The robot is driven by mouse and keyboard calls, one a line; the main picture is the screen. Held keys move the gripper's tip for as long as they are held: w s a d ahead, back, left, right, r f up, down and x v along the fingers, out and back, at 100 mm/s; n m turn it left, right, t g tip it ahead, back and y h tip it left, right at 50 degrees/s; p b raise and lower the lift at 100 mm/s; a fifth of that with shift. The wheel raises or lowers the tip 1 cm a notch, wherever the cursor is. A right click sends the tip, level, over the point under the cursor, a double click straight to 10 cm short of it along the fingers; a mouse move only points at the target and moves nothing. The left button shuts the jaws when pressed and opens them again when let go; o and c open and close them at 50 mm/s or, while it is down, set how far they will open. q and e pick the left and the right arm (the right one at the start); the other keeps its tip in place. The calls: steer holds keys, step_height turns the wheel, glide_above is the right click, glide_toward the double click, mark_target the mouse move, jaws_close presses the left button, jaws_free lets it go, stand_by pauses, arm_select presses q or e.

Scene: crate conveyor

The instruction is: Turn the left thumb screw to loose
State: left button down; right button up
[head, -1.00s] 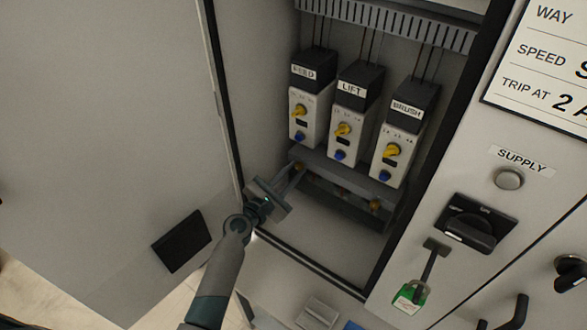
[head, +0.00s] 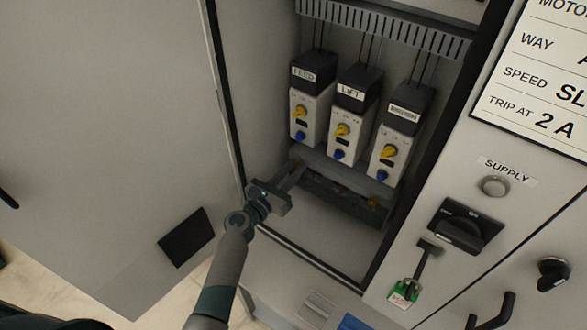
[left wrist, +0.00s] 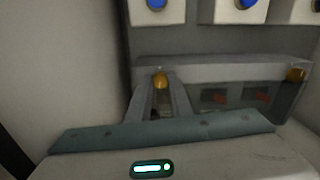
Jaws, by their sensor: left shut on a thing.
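The left thumb screw is a small brass knob (left wrist: 160,81) at the left end of a dark strip below the breakers. My left gripper (head: 295,172) reaches into the open cabinet from the left. In the left wrist view its two fingers run up to the knob, one on each side, and it is shut on the knob. In the head view the fingers mostly hide this knob. The right thumb screw (left wrist: 296,75) is at the strip's other end and also shows in the head view (head: 373,203). My right gripper is not in view.
Breakers labelled FEED (head: 309,115), LIFT (head: 348,130) and a third (head: 392,150) stand just above the strip. The open door (head: 110,130) is close left of my arm. A supply switch (head: 465,225) and a green-tagged padlock (head: 404,292) are on the right panel.

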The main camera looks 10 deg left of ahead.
arm_select(q)
steer(key=shift+f, duration=0.1)
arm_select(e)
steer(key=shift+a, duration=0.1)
arm_select(q)
steer(key=c, duration=1.6)
jaws_free()
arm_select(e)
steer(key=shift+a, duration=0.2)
arm_select(q)
steer(key=shift+s, duration=0.1)
